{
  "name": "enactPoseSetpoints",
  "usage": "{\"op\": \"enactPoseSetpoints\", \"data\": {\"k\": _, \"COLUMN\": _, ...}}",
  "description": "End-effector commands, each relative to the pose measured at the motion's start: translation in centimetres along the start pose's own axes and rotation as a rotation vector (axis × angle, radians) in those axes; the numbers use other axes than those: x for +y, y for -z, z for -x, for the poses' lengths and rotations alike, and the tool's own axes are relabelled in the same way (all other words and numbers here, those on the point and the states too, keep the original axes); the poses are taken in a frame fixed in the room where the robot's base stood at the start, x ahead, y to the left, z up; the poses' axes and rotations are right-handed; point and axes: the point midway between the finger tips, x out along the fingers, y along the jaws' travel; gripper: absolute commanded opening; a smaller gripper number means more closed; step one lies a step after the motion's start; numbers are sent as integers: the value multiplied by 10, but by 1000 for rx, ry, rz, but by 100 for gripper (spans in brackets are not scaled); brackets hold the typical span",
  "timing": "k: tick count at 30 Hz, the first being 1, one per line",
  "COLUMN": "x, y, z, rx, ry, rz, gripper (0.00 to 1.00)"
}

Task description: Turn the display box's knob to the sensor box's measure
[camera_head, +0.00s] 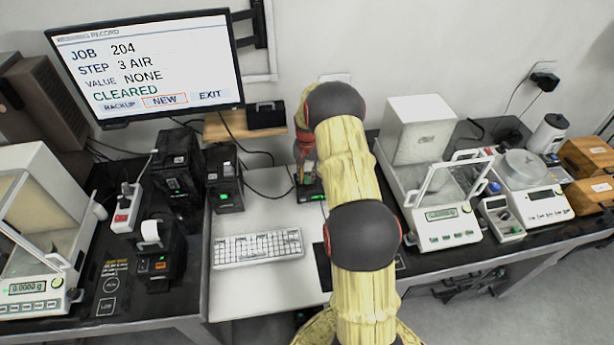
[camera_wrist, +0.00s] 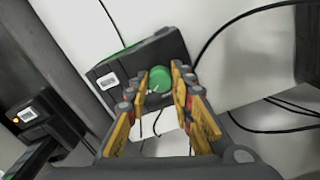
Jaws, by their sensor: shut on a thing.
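My gripper (camera_wrist: 160,85) has its fingers closed around a green round knob (camera_wrist: 160,78) on a black box (camera_wrist: 112,80) with a white label. I take this as the display box, though its display is not readable here. In the head view the gripper (camera_head: 306,165) is above that box (camera_head: 308,191), at the back of the white desk and partly hidden by my arm. Another black box with a white label (camera_wrist: 35,112) and an orange light is at the left in the wrist view. I cannot tell which is the sensor box, and no measure is legible on it.
The monitor (camera_head: 150,65) reads JOB 204, STEP 3 AIR, VALUE NONE, CLEARED. A black box (camera_head: 226,192) stands left of my arm, behind the keyboard (camera_head: 257,248). Balances (camera_head: 445,225) stand on the right table. Loose cables (camera_wrist: 250,128) run near the gripper.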

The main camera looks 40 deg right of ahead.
Motion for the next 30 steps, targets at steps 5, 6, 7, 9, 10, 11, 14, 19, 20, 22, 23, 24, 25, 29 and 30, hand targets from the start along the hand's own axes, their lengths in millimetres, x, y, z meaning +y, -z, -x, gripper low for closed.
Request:
{"op": "enactPoseSetpoints", "data": {"k": 5, "x": 0, "y": 0, "z": 0, "rx": 0, "ry": 0, "rz": -12, "gripper": 0}}
{"op": "enactPoseSetpoints", "data": {"k": 6, "x": 0, "y": 0, "z": 0, "rx": 0, "ry": 0, "rz": -13, "gripper": 0}}
{"op": "enactPoseSetpoints", "data": {"k": 7, "x": 0, "y": 0, "z": 0, "rx": 0, "ry": 0, "rz": -13, "gripper": 0}}
{"op": "enactPoseSetpoints", "data": {"k": 9, "x": 0, "y": 0, "z": 0, "rx": 0, "ry": 0, "rz": -13, "gripper": 0}}
{"op": "enactPoseSetpoints", "data": {"k": 10, "x": 0, "y": 0, "z": 0, "rx": 0, "ry": 0, "rz": -13, "gripper": 0}}
{"op": "enactPoseSetpoints", "data": {"k": 11, "x": 0, "y": 0, "z": 0, "rx": 0, "ry": 0, "rz": -13, "gripper": 0}}
{"op": "enactPoseSetpoints", "data": {"k": 14, "x": 0, "y": 0, "z": 0, "rx": 0, "ry": 0, "rz": -13, "gripper": 0}}
{"op": "enactPoseSetpoints", "data": {"k": 19, "x": 0, "y": 0, "z": 0, "rx": 0, "ry": 0, "rz": -12, "gripper": 33}}
{"op": "enactPoseSetpoints", "data": {"k": 20, "x": 0, "y": 0, "z": 0, "rx": 0, "ry": 0, "rz": -12, "gripper": 35}}
{"op": "enactPoseSetpoints", "data": {"k": 22, "x": 0, "y": 0, "z": 0, "rx": 0, "ry": 0, "rz": -12, "gripper": 39}}
{"op": "enactPoseSetpoints", "data": {"k": 23, "x": 0, "y": 0, "z": 0, "rx": 0, "ry": 0, "rz": -12, "gripper": 40}}
{"op": "enactPoseSetpoints", "data": {"k": 24, "x": 0, "y": 0, "z": 0, "rx": 0, "ry": 0, "rz": -12, "gripper": 42}}
{"op": "enactPoseSetpoints", "data": {"k": 25, "x": 0, "y": 0, "z": 0, "rx": 0, "ry": 0, "rz": -12, "gripper": 42}}
{"op": "enactPoseSetpoints", "data": {"k": 29, "x": 0, "y": 0, "z": 0, "rx": 0, "ry": 0, "rz": -12, "gripper": 42}}
{"op": "enactPoseSetpoints", "data": {"k": 30, "x": 0, "y": 0, "z": 0, "rx": 0, "ry": 0, "rz": -12, "gripper": 42}}
